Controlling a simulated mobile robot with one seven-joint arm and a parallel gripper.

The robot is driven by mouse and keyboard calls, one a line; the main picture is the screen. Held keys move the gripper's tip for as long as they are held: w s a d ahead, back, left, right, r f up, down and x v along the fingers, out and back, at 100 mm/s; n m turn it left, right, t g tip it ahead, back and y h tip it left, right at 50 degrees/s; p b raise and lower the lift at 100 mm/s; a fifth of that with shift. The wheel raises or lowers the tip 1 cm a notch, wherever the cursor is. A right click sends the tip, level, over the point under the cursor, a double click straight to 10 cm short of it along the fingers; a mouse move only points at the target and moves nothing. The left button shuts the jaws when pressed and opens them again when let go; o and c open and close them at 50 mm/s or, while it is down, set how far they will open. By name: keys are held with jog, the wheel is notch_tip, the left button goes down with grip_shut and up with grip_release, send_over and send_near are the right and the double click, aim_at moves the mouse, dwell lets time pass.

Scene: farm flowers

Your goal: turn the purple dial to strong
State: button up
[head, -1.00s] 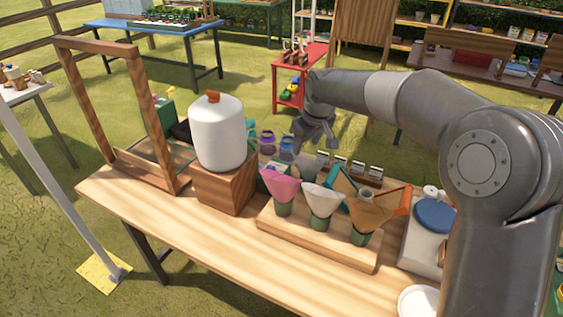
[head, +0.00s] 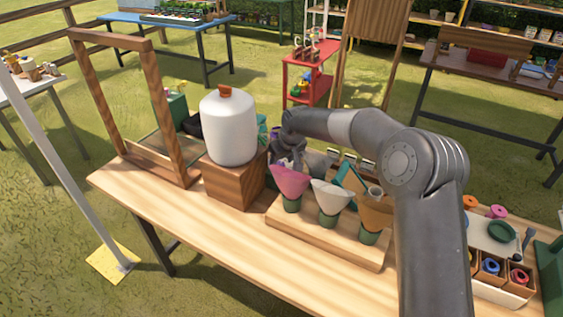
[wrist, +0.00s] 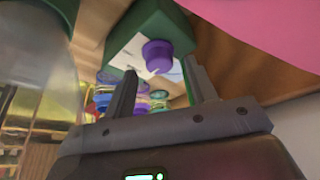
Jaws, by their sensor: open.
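The purple dial (wrist: 157,56) sits on the white face of a dark green box (wrist: 140,32) in the wrist view. The labels on the face are too blurred to read. My gripper (wrist: 160,68) is open and empty, its two fingers on either side of the dial in the picture. I cannot tell whether they touch it.
A white jar (head: 229,128) on a wooden block (head: 232,184) stands left of my gripper. A white cone (head: 331,196) and a brown cone (head: 374,212) stand on a wooden stand (head: 310,236) in front. The table's front left (head: 165,205) is clear.

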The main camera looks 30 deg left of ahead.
jog(key=shift+x, duration=0.75)
jog(key=shift+c, duration=0.4)
jog(key=c, duration=0.9)
